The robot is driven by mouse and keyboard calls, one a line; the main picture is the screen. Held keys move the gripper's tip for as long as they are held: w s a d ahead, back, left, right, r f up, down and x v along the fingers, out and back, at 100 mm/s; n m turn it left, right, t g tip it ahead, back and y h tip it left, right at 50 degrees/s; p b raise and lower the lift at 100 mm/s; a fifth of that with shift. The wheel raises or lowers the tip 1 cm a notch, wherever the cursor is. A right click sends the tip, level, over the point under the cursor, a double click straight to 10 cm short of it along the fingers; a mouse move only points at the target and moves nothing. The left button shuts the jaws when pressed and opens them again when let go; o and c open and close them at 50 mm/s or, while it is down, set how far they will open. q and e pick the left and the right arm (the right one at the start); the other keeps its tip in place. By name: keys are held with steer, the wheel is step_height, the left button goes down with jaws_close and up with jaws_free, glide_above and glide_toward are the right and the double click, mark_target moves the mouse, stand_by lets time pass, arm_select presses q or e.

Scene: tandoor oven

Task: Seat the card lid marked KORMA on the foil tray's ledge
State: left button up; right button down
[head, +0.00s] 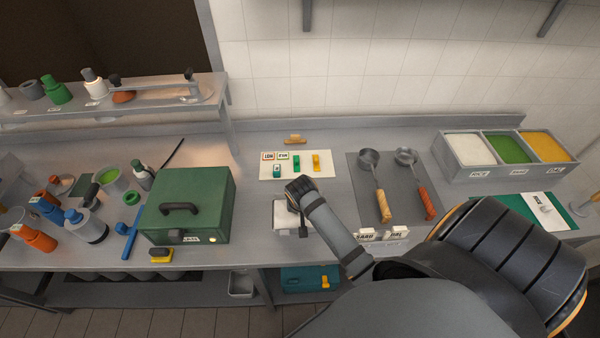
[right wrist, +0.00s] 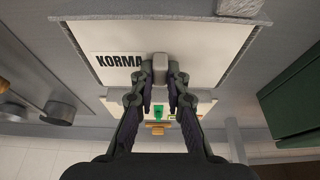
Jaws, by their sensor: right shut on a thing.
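The white card lid (right wrist: 205,42) with KORMA printed on it fills the top of the right wrist view. It also shows as a pale patch in the head view (head: 283,214), partly hidden by my right arm. The grey foil tray's rim (right wrist: 72,50) shows around the lid. The lid lies within the rim's outline, but I cannot tell whether it rests on the ledge or hovers just above. My left gripper is not in view.
A green box (head: 188,205) stands left of the tray. Behind is a white board (head: 300,174) with small coloured pieces. Two ladles (head: 376,185) lie on a dark mat to the right. Food bins (head: 505,150) stand at the far right.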

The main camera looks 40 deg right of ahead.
steer(key=shift+f, duration=0.4)
steer(key=c, duration=1.3)
jaws_free()
steer(key=shift+r, duration=0.15)
steer(key=shift+p+v, duration=0.45)
steer(key=shift+v, duration=1)
steer(key=v, duration=0.5)
